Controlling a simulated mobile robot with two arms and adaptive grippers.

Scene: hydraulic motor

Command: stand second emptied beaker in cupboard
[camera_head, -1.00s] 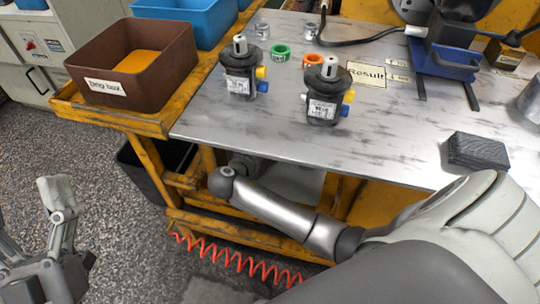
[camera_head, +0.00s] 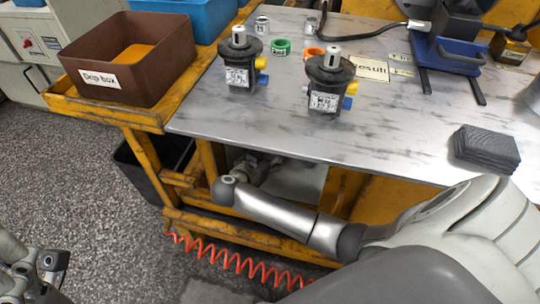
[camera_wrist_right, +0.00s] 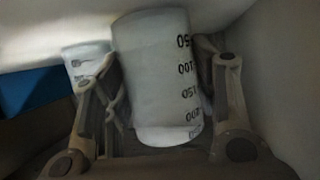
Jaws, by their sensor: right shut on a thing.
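My right gripper (camera_head: 260,168) reaches under the bench top into the cupboard space (camera_head: 300,182), partly hidden by the bench edge in the head view. In the right wrist view it is shut on a whitish beaker (camera_wrist_right: 160,80), with a finger on each side. Its black scale marks read upside down there. A second whitish beaker (camera_wrist_right: 88,62) stands behind it to the left, partly covered by a finger. Whether the held beaker touches a surface cannot be told. My left gripper (camera_head: 40,270) is at the lower left, cut by the frame edge.
On the bench top (camera_head: 400,125) stand two dark motors (camera_head: 240,62) (camera_head: 328,80), coloured rings (camera_head: 281,47) and a dark block (camera_head: 486,148). A brown drip box (camera_head: 130,60) is at the left. A black bin (camera_head: 150,170) and a red coiled hose (camera_head: 240,264) are below.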

